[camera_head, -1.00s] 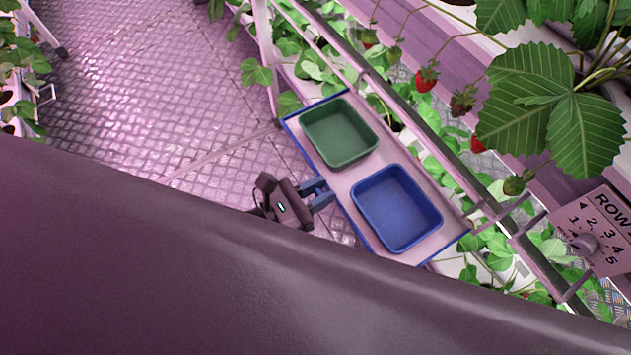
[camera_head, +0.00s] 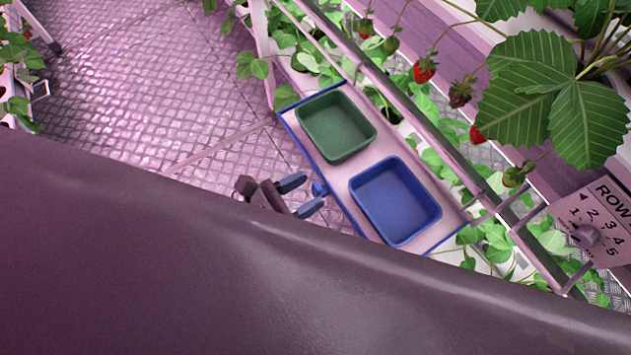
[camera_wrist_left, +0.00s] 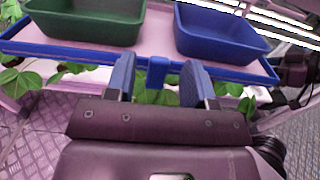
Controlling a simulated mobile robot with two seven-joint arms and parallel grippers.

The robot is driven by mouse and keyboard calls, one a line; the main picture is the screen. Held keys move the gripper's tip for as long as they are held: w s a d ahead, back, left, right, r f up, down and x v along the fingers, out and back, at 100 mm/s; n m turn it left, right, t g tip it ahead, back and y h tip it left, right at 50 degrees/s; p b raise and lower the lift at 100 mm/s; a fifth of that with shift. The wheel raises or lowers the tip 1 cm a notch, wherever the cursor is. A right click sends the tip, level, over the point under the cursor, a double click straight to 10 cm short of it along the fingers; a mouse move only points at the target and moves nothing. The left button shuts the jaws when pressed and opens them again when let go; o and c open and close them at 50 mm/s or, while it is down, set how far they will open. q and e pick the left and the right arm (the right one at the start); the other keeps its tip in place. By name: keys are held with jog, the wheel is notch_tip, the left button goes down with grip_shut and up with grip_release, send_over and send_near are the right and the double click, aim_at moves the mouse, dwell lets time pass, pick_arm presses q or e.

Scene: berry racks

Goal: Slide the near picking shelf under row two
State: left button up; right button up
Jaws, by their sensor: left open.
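The near picking shelf (camera_head: 340,182) is a pale pink tray with a blue rim, set along the plant rack, with a green bin and a blue bin on it. A small blue knob (camera_head: 319,188) stands out from its near edge; it also shows in the left wrist view (camera_wrist_left: 157,72). My left gripper (camera_head: 306,194) is open just short of the knob. In the left wrist view its blue fingers (camera_wrist_left: 158,85) stand on either side of the knob, with gaps. A dark part of my body hides the lower head view. My right gripper is not in view.
The green bin (camera_head: 337,127) and the blue bin (camera_head: 395,202) stand on the shelf. A row sign (camera_head: 597,222) is at the right. Strawberry plants and rails run behind the shelf. The metal floor (camera_head: 150,90) at the left is clear.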

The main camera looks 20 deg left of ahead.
pick_arm(q)
jog(key=v, duration=0.8)
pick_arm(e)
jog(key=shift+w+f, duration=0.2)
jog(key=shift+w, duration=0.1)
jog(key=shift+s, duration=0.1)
pick_arm(q)
jog(key=a+f+m+g+y+p, duration=0.1)
jog(key=a+m+y, duration=0.4)
jog(key=m, duration=0.9)
jog(key=a+f+m+g+y+p, duration=0.1)
jog(key=a+f+m+y+p, duration=0.3)
jog(key=m, duration=1.1)
jog(key=shift+s+a+f+g+y, duration=0.3)
jog(key=shift+a+f+g+y, duration=0.1)
jog(key=shift+a+y, duration=1.05)
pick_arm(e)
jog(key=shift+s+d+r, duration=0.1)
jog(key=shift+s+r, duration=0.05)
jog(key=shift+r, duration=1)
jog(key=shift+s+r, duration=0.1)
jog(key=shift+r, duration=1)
